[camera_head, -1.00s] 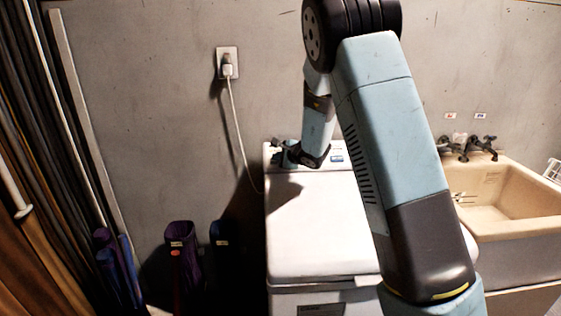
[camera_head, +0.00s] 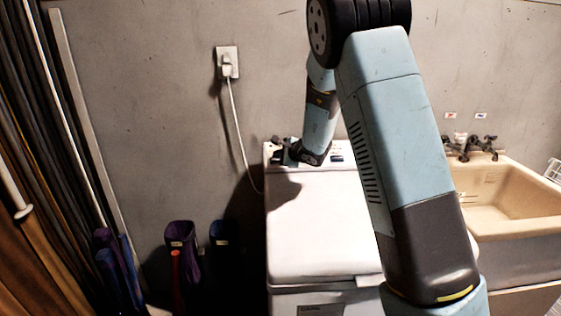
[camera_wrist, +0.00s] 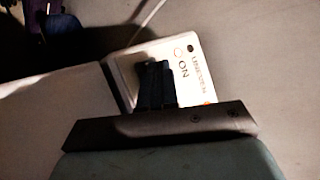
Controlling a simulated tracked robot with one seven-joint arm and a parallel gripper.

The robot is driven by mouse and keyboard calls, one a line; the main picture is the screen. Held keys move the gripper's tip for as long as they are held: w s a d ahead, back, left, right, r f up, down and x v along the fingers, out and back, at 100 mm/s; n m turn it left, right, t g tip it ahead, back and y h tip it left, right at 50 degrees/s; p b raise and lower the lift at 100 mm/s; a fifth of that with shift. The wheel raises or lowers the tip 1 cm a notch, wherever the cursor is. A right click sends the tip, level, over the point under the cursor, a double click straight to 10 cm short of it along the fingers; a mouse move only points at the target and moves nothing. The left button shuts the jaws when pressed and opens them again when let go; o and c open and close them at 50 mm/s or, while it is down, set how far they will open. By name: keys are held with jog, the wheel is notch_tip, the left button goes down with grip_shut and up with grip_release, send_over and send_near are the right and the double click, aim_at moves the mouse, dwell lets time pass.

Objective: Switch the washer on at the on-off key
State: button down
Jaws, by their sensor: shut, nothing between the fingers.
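The washer (camera_head: 322,235) is a white top-loader against the back wall, lid shut. Its control panel (camera_head: 343,150) runs along the back edge, and its left end shows in the wrist view (camera_wrist: 136,62). There the panel carries the word "ON" (camera_wrist: 183,71), a small red-orange ring (camera_wrist: 178,53) and a dark round dot (camera_wrist: 190,45). My gripper (camera_head: 279,149) is over the panel's left end. In the wrist view its dark fingers (camera_wrist: 155,72) are together and empty, just left of "ON". They hide part of the panel; I cannot tell whether they touch it.
A beige sink (camera_head: 510,200) with dark taps (camera_head: 470,147) stands right of the washer. A white cord (camera_head: 238,130) hangs from the wall outlet (camera_head: 227,63) behind the washer's left side. Purple boots (camera_head: 181,245) stand on the floor at left.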

jog(key=shift+r, duration=0.25)
jog(key=shift+s+r, duration=0.35)
jog(key=shift+r, duration=0.4)
jog(key=shift+s+r, duration=0.3)
jog(key=shift+r, duration=0.5)
jog(key=shift+s+r, duration=0.35)
jog(key=shift+r, duration=0.4)
